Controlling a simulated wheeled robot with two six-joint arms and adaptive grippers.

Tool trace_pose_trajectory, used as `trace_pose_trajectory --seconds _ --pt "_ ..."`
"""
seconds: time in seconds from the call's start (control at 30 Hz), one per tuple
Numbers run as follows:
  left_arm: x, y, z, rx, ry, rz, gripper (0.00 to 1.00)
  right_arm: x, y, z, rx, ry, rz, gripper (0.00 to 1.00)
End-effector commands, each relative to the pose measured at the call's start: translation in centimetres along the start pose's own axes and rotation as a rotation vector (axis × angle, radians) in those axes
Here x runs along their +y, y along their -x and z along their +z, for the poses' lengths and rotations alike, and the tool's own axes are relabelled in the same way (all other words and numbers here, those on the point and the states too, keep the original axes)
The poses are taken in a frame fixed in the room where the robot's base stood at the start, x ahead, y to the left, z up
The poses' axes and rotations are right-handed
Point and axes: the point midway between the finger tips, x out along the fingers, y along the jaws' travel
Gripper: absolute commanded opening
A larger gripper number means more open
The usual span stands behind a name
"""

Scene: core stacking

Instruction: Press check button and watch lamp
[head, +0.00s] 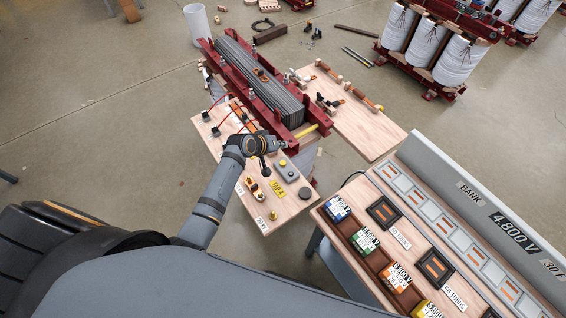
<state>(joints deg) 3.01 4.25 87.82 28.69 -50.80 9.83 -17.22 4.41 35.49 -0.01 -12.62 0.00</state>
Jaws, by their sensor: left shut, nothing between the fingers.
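My left gripper (283,145) is shut and empty. It is over the wooden board (262,222), near the front end of the dark laminated core (262,80) in its red clamps. A small grey box with a round top (287,168) sits on the board just below the gripper; I cannot tell for sure if it is the check button. A dark round disc (305,193) lies beside it, and brass terminals (253,188) stand near a yellow label (278,188). I cannot make out a lit lamp. My right gripper is not in view.
A sloped bank panel (470,215) marked 4,800 V and a tray of labelled coil blocks (365,241) stand at the right. A second wooden board (365,128) holds handled tools. White-coiled transformers (455,55) stand at the back right.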

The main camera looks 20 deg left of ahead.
Motion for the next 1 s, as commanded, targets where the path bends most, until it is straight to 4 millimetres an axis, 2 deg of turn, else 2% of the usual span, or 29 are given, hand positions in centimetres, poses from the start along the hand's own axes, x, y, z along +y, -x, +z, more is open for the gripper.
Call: trace_pose_trajectory --seconds 0.17,0.5,0.7,1.0 --pt "-1.0 -1.3 1.0 -0.001 0.000 -0.001 0.00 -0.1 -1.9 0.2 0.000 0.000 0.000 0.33" --pt "-3.5 -4.7 3.5 0.000 0.000 -0.002 0.00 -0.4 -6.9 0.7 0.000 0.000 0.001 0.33" --pt "-4.3 -5.9 4.3 -0.001 0.000 -0.001 0.00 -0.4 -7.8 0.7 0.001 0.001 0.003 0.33" --pt "-4.4 -6.0 4.4 0.000 -0.001 0.000 0.00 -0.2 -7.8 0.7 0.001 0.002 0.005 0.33"
